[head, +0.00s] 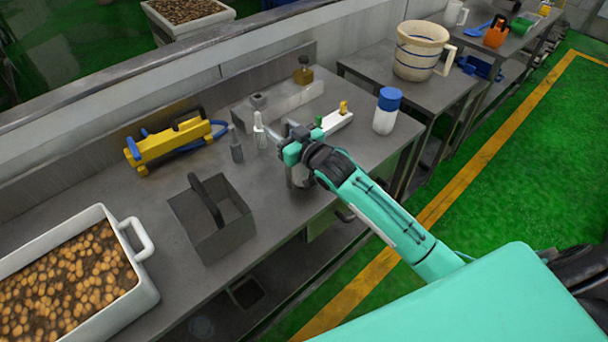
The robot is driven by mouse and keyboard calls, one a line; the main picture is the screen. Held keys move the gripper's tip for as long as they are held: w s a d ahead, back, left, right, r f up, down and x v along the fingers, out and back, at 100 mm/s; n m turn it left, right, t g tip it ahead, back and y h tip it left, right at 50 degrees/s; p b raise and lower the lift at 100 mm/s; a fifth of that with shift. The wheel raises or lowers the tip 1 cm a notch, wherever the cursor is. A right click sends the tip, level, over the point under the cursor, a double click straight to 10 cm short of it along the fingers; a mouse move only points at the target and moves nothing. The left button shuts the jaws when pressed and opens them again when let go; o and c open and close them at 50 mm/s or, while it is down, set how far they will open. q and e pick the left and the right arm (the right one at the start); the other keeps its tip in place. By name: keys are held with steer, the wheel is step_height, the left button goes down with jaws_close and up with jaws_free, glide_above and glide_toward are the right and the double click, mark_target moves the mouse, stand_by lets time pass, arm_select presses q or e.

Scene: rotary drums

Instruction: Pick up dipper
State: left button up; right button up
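My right gripper (291,134) is over the steel bench, on the near side of a white bottle (259,131). A grey metal cup-like thing (297,177) shows just below it, partly covered by my gripper and wrist; it may be the dipper, but I cannot tell for sure. The fingers are small and partly hidden, so I cannot see whether they hold anything. A grey square box with a dark arched handle (212,226) stands apart on the bench to the left. My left gripper is not in view.
A white tub of brown-orange pieces (143,274) stands at the lower left. A yellow tool with blue parts (166,143) lies behind. A blue-capped white jar (386,111) stands to the right. A white bucket (420,52) stands on the table beyond.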

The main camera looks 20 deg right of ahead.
jaws_close()
steer(key=shift+r, duration=0.1)
